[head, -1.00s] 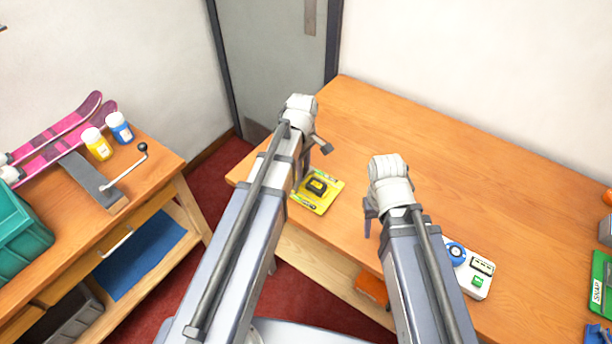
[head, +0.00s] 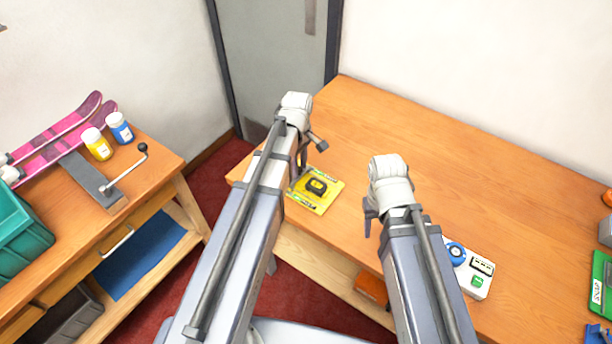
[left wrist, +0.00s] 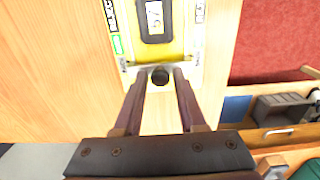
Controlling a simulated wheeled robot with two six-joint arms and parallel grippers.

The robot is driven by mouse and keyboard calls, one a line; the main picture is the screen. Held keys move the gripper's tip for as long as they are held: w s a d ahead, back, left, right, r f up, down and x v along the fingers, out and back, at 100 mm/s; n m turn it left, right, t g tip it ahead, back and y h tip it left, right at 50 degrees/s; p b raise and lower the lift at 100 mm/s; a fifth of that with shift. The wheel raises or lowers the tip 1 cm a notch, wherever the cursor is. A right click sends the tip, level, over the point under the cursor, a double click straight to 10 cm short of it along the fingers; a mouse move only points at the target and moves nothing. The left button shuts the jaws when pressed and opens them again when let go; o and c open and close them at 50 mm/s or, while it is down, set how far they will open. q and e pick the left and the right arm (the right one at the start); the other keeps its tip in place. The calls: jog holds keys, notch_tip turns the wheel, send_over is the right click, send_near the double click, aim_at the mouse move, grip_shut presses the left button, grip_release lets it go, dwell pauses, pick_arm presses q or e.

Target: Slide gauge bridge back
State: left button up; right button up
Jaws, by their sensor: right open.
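The gauge is a yellow plate (head: 326,199) with a dark block (head: 316,187) on it, at the near left edge of the wooden bench. I cannot tell which part is the bridge. In the left wrist view the yellow plate (left wrist: 181,48) has a dark block with a numbered window (left wrist: 155,18). A dark round knob (left wrist: 160,75) shows between the fingertips of my left gripper (left wrist: 160,72). Narrow gaps seem to show beside it; a grip is unclear. In the head view my left gripper (head: 297,180) is at the plate's left side, partly hidden. My right gripper (head: 370,222) is empty over the bench.
A white device with a blue dial (head: 470,270) lies to the right of my right arm. A green package (head: 600,280) is at the far right. The bench's middle and back (head: 430,140) are clear. A side table (head: 160,165) with bottles stands at the left.

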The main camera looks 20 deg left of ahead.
pick_arm(q)
jog(key=shift+r+p, duration=2.95)
jog(key=shift+r, duration=0.1)
notch_tip(320, 180, up, 4)
jog(key=p, duration=0.4)
jog(key=s+d+f+m+y+b, duration=0.1)
jog(key=s+d+m+b, duration=0.1)
jog(key=s+d+m, duration=1)
jog(key=s+m, duration=0.3)
jog(key=m, duration=0.2)
jog(key=shift+d+f+m, duration=0.4)
